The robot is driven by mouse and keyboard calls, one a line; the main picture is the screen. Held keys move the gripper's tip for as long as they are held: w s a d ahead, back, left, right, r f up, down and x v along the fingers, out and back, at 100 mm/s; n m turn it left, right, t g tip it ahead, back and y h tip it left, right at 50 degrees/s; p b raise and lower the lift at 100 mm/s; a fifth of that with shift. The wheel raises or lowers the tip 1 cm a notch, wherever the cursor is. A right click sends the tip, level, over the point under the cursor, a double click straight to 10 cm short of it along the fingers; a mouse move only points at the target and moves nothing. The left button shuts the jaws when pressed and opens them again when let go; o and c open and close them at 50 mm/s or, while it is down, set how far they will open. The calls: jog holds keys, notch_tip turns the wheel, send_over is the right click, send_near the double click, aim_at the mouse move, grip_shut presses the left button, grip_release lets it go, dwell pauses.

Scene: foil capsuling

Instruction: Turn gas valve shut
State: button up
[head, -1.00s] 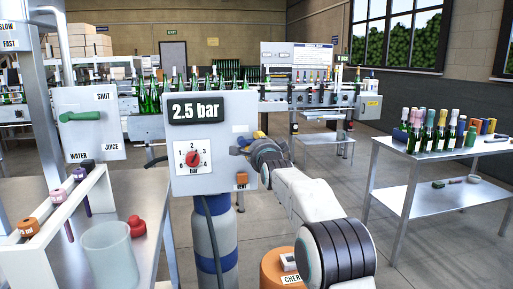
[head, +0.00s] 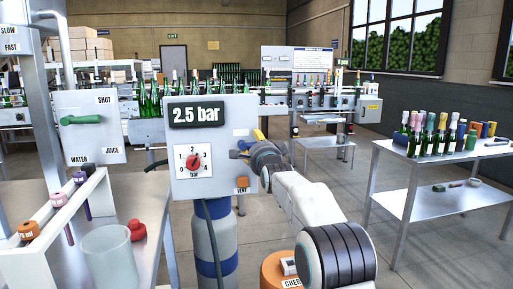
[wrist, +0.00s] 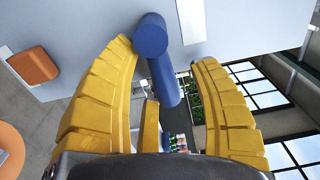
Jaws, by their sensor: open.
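A blue valve handle (wrist: 163,82) with a round blue hub (wrist: 151,36) stands out from the panel's face in the wrist view. My gripper (wrist: 164,54) is open, with one yellow finger on each side of the handle. I cannot tell whether either finger touches it. In the head view my gripper (head: 252,146) is at the panel's right side and hides most of the handle.
An orange vent button (head: 242,184) is below my gripper on the panel. A gas cylinder (head: 215,245) stands under the panel. Left are a green-handled valve box (head: 88,128) and a bench with a clear beaker (head: 108,255). A bottle table (head: 385,152) is at right.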

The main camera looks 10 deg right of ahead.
jog(key=shift+s, duration=0.1)
jog(key=s, duration=1.1)
jog(key=shift+s, duration=0.35)
